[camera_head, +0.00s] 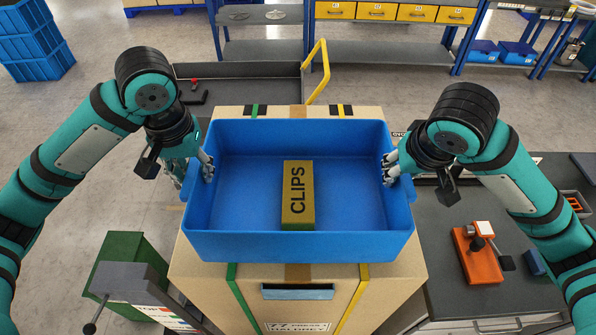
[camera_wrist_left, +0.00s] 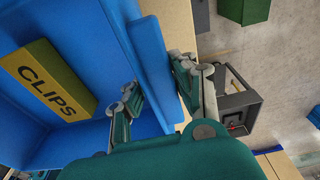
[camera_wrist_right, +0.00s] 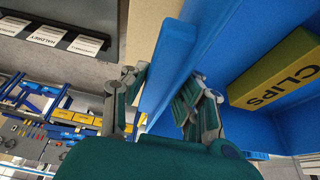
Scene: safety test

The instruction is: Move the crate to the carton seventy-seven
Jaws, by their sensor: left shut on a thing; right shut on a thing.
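The blue crate (camera_head: 345,247) is over the top of a large cardboard carton (camera_head: 392,290) in the head view. I cannot tell whether its base touches the carton. A yellow box marked CLIPS (camera_head: 298,196) stands inside the crate. The carton's front label (camera_head: 297,327) is partly cut off but shows 77. My left gripper (camera_head: 207,168) is shut on the crate's left wall, one finger inside and one outside, as the left wrist view (camera_wrist_left: 155,95) shows. My right gripper (camera_head: 388,168) is shut on the right wall, also seen in the right wrist view (camera_wrist_right: 160,100).
A grey bench (camera_head: 450,300) with an orange fixture (camera_head: 477,255) stands at the right. A green bin (camera_head: 112,262) and a grey machine are at the lower left. A flat cart with a yellow handle (camera_head: 318,72) is behind the carton. Blue crates (camera_head: 35,45) are stacked far left.

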